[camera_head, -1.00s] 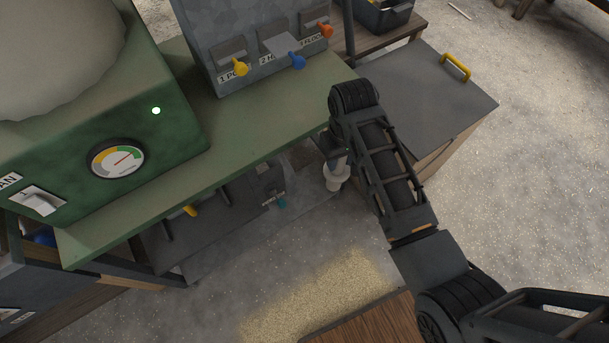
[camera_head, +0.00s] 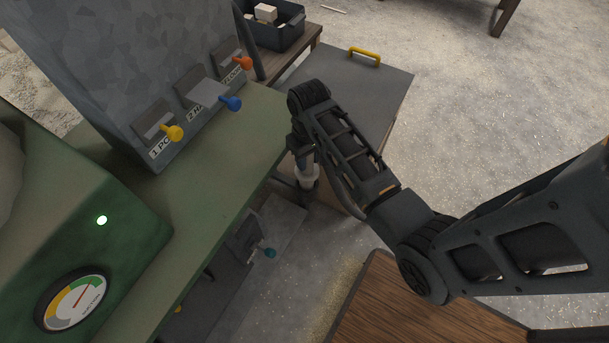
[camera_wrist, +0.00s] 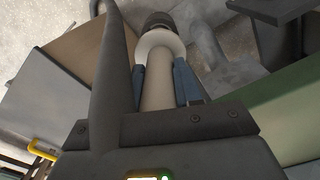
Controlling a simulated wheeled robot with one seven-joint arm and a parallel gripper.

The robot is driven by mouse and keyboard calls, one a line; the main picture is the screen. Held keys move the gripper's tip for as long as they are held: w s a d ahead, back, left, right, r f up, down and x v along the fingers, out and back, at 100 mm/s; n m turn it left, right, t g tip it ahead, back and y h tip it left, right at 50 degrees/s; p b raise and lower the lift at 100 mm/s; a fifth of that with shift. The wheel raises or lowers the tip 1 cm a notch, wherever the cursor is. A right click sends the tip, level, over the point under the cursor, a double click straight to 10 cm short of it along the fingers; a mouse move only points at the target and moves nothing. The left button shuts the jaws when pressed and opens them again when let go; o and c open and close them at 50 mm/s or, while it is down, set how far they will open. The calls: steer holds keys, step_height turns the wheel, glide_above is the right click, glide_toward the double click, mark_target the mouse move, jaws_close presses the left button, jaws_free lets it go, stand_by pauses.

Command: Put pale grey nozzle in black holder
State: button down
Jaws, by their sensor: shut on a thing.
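The pale grey nozzle (camera_head: 309,181) is in my gripper (camera_head: 303,158), at the right end of the green bench in the head view. In the wrist view the nozzle (camera_wrist: 157,88) runs away from me between the two blue-padded fingers (camera_wrist: 162,85), which are shut on it. Its wide collar lies beyond the fingertips, with a dark round part beyond that. I cannot pick out the black holder for certain. My arm hides part of the area around the nozzle.
The green bench (camera_head: 205,205) bears a grey panel box with yellow, blue and orange knobs. A grey-topped lid with a yellow handle (camera_head: 365,57) lies behind my gripper. A dark crate (camera_head: 272,35) holds pale blocks. A wooden top (camera_head: 395,310) is at the front.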

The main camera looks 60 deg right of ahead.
mark_target(308, 171)
steer(key=shift+f, duration=3.15)
steer(key=c, duration=0.8)
jaws_free()
steer(key=shift+o, duration=0.2)
step_height(308, 171, up, 12)
steer(key=shift+r, duration=0.15)
